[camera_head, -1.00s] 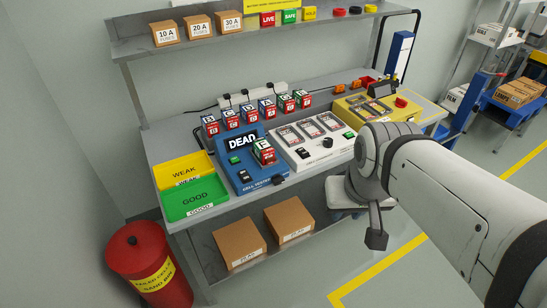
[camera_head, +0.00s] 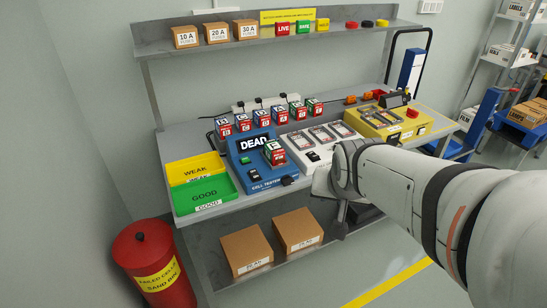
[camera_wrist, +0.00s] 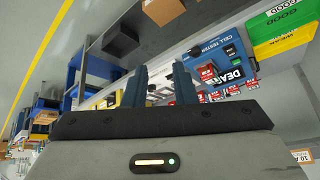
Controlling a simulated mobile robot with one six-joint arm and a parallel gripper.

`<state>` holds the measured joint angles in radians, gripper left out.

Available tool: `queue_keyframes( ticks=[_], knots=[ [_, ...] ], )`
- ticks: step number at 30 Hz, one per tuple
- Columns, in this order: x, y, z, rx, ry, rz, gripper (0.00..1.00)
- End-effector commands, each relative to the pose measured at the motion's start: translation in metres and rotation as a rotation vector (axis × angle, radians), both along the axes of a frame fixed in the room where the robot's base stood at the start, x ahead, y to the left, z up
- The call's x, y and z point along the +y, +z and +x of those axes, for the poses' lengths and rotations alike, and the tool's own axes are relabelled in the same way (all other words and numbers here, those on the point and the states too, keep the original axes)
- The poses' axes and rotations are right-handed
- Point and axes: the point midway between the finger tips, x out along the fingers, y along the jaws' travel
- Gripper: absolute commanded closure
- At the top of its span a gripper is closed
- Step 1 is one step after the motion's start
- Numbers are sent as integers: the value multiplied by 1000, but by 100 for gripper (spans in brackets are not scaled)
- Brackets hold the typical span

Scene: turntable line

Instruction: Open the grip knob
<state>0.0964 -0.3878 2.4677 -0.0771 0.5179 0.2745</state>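A blue cell tester (camera_head: 246,172) stands on the bench with a "DEAD" display and a red-and-white cell (camera_head: 274,154) seated in it. A small black knob (camera_head: 289,181) sits at its front right corner. No label marks it as the grip knob, and I cannot tell its setting. The tester also shows upside down in the wrist view (camera_wrist: 238,52). My gripper (camera_head: 340,222) is in front of the bench, right of the tester and apart from it. In the wrist view its two fingers (camera_wrist: 160,78) stand apart with nothing between them.
Green (camera_head: 205,194) and yellow (camera_head: 192,169) trays lie left of the tester. A white charger (camera_head: 313,153) and a yellow unit (camera_head: 392,124) stand to its right. Several cells line the back.

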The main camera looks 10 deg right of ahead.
Motion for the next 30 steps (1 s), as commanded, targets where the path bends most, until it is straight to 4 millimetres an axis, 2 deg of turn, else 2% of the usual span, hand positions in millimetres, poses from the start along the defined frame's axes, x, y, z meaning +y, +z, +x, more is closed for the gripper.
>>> queue_keyframes(
  ticks=[1,7,12,15,21,25,30],
  knots=[
    [-7,-40,23,-65,-64,25,75],
    [-27,-105,108,-379,-286,207,75],
    [-19,-159,166,-590,-335,505,75],
    [-15,-190,191,-677,-358,704,75],
    [-3,-234,215,-740,-358,1086,75],
    [2,-246,220,-737,-348,1242,75],
    [7,-249,226,-728,-339,1317,75]
  ],
)
